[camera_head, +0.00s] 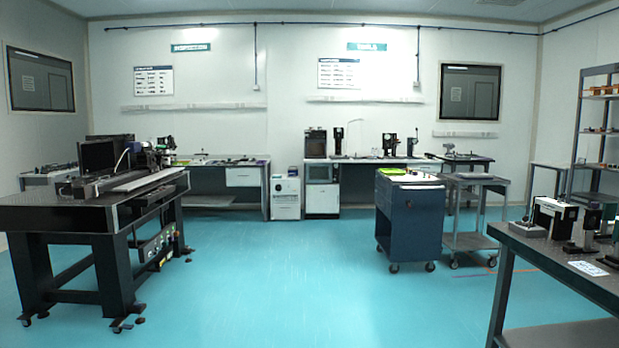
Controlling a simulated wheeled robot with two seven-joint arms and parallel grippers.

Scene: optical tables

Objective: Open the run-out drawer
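No label reading "run-out" is legible, so I cannot tell which drawer is the run-out drawer. A white drawer front (243,177) hangs under the right end of the back bench below the "INSPECTION" sign; it looks shut. A white cabinet (322,201) stands under the back bench to its right, its fronts looking shut. A dark blue wheeled cabinet (415,226) stands right of centre; drawer lines on it are too dim to make out. Neither of my grippers is in view.
A black optical table (60,218) stands at the left. A grey wheeled cart (470,241) stands beside the blue cabinet. A dark bench (545,250) fills the right foreground. A white floor unit (286,197) stands between the back benches. The central teal floor (270,275) is clear.

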